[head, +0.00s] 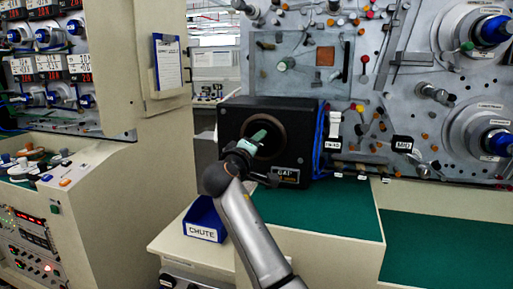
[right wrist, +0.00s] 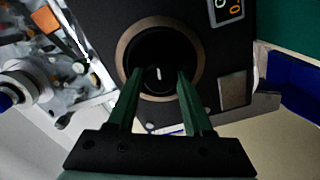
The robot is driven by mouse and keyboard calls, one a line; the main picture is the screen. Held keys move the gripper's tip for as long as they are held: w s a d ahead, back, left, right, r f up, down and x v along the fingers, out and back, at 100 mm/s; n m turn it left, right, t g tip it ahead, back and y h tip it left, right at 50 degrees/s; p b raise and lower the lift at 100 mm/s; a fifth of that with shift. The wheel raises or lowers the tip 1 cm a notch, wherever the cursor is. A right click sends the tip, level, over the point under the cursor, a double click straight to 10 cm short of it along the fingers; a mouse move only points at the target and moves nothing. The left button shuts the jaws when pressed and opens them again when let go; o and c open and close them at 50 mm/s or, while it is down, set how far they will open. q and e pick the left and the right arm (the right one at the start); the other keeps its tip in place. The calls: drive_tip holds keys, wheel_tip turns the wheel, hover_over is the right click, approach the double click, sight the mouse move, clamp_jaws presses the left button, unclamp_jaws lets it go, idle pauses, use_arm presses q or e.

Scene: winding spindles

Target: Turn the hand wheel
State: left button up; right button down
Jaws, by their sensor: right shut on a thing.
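The hand wheel is a dark round knob with a short white mark (right wrist: 158,73) inside a tan ring (right wrist: 126,50) in the right wrist view. It sits on the face of a black box (head: 234,120), whose label reads "GAP" in the head view. My right gripper (head: 259,137) reaches the wheel from the front and hides much of it there. In the right wrist view its two green fingers (right wrist: 160,76) lie on opposite sides of the dark knob, shut on it. The exact contact is too dark to see. My left gripper is in neither view.
A blue bin labelled "CHUTE" (head: 204,220) stands left of my forearm. Blue cables (head: 321,140) hang at the box's right side. A spindle panel (head: 400,75) rises behind, and the green bench top (head: 335,212) in front is clear.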

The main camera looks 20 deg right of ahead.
idle(0.4)
drive_tip(key=shift+c, duration=1.5)
unclamp_jaws()
drive_tip(key=b+v, duration=0.1)
drive_tip(key=v, duration=1.1)
drive_tip(key=shift+s+a+b, duration=0.15)
drive_tip(key=shift+s+b, duration=0.05)
drive_tip(key=shift+b, duration=0.2)
